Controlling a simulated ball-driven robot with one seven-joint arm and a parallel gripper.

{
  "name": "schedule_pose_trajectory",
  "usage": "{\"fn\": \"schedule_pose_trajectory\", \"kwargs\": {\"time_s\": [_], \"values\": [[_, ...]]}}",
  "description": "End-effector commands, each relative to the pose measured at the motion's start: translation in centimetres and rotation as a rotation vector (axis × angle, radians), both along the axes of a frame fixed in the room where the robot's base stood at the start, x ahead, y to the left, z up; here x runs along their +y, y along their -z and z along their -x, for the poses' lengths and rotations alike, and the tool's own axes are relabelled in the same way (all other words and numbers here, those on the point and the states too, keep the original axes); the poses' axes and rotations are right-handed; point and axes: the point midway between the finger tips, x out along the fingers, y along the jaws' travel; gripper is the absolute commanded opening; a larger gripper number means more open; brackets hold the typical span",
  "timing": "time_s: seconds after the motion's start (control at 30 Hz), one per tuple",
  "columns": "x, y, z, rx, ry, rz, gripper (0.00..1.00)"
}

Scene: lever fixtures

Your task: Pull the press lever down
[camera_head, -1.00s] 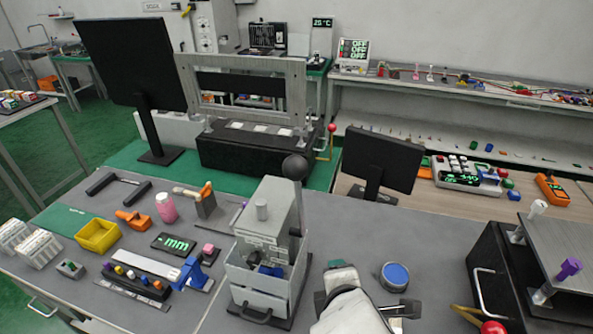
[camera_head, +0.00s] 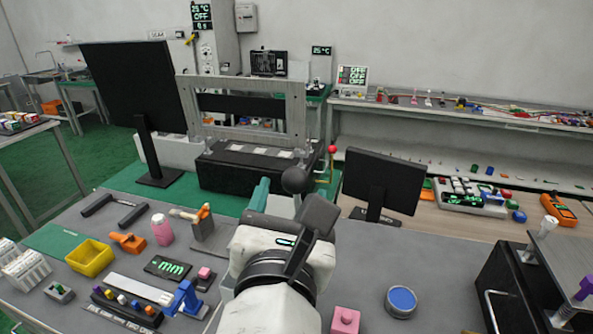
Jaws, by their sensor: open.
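The press lever ends in a black ball knob (camera_head: 295,180) near the middle of the view. Below the knob, my gripper (camera_head: 288,208) and white wrist cover most of the grey press body (camera_head: 282,206). My gripper is raised close to the lever, with a dark part just right of and below the knob. The jaws are open. The lever's rod is mostly hidden, and I cannot tell whether the gripper touches the knob.
A yellow bin (camera_head: 90,257), a pink bottle (camera_head: 162,230) and a blue vise (camera_head: 186,299) are on the bench left of my arm. A black monitor (camera_head: 381,182) stands behind.

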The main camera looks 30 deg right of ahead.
Motion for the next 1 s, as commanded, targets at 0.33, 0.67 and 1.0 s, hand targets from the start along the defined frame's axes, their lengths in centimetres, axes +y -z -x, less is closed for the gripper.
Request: {"fn": "schedule_pose_trajectory", "kwargs": {"time_s": [0.33,0.67,1.0], "values": [[-3.3,-0.1,-4.8,0.001,0.002,-0.001,0.67],[-4.0,0.1,-6.0,0.001,-0.002,-0.003,0.67],[-4.0,0.1,-5.9,0.001,-0.002,-0.003,0.48]]}}
